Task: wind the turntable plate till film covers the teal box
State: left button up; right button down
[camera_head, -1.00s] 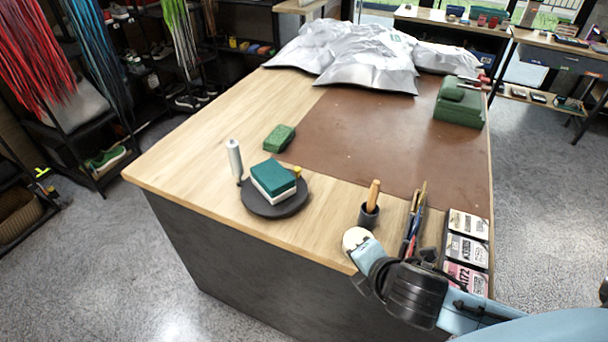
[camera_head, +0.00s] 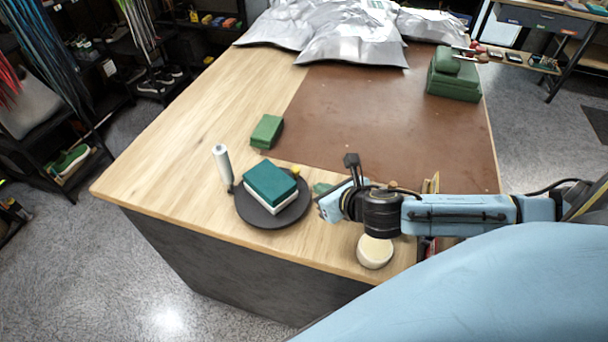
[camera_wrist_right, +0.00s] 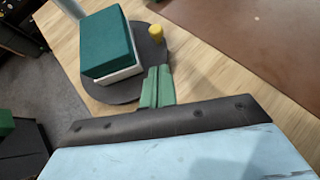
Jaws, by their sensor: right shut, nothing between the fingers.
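The teal box (camera_head: 270,182) with a white lower part sits on the dark round turntable plate (camera_head: 250,212). Its top looks plain teal. A pale upright film roll (camera_head: 222,166) stands at the plate's left edge. A small yellow peg (camera_head: 295,170) stands at the plate's right rear rim. My right gripper (camera_head: 322,190) is just right of the plate, apart from the box. In the right wrist view its green fingers (camera_wrist_right: 157,88) are shut and empty, below the peg (camera_wrist_right: 156,32) near the plate's rim (camera_wrist_right: 152,52). My left gripper is out of view.
A green block (camera_head: 267,131) lies behind the plate. A cream round object (camera_head: 375,251) is at the front edge, below my right arm, which partly hides the tools there. Silvery bags (camera_head: 350,40) and green boxes (camera_head: 455,80) lie farther back. The wood left of the roll is clear.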

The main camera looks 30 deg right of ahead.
aim_at(299, 172)
jog(key=w, duration=0.2)
jog(key=w+f, duration=0.1)
jog(key=w, duration=0.1)
jog(key=w+f, duration=0.1)
jog(key=w, duration=0.1)
jog(key=shift+w+a, duration=0.2)
jog(key=shift+w+f, duration=0.1)
jog(key=shift+w, duration=0.15)
pick_arm(q)
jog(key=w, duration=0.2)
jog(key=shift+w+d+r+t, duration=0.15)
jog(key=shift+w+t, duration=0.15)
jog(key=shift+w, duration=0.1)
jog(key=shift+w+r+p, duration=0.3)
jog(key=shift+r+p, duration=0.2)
jog(key=shift+p, duration=0.1)
pick_arm(e)
jog(key=shift+w, duration=0.45)
